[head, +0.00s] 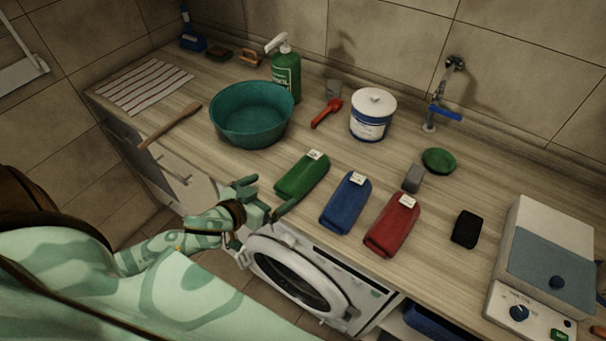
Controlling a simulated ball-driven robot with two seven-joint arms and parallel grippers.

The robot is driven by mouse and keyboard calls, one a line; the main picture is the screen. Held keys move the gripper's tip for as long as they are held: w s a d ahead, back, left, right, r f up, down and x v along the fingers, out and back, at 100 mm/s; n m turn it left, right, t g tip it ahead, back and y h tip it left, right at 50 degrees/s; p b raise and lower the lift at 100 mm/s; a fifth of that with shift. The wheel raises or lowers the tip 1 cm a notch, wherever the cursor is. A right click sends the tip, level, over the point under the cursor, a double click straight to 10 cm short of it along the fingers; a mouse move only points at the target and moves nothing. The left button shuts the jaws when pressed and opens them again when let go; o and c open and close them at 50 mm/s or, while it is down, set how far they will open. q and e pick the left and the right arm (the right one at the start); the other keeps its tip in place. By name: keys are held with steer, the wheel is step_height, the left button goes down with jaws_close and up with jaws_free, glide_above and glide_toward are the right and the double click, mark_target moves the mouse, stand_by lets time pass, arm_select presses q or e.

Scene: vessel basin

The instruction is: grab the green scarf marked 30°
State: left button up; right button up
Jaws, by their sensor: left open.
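The green scarf (303,177) lies folded on the wooden counter, with a small white tag at its far end. The writing on the tag is too small to read. My left gripper (272,197) is open and empty at the counter's front edge, just left of and nearer than the green scarf. It appears apart from the scarf. My right gripper is not in view.
A folded blue scarf (346,205) and red scarf (393,228), both tagged, lie right of the green one. A teal basin (252,125) stands behind left. A washing machine with a round door (293,274) is below the counter edge.

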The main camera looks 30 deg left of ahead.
mark_target(290, 181)
arm_select(q)
steer(key=x, duration=0.5)
steer(key=shift+w+f, duration=0.25)
steer(key=x, duration=0.2)
steer(key=b+x, duration=0.1)
steer(key=x, duration=0.2)
steer(key=shift+w+d, duration=0.1)
steer(key=shift+d, duration=0.15)
steer(key=shift+c, duration=1.2)
steer(key=c, duration=0.9)
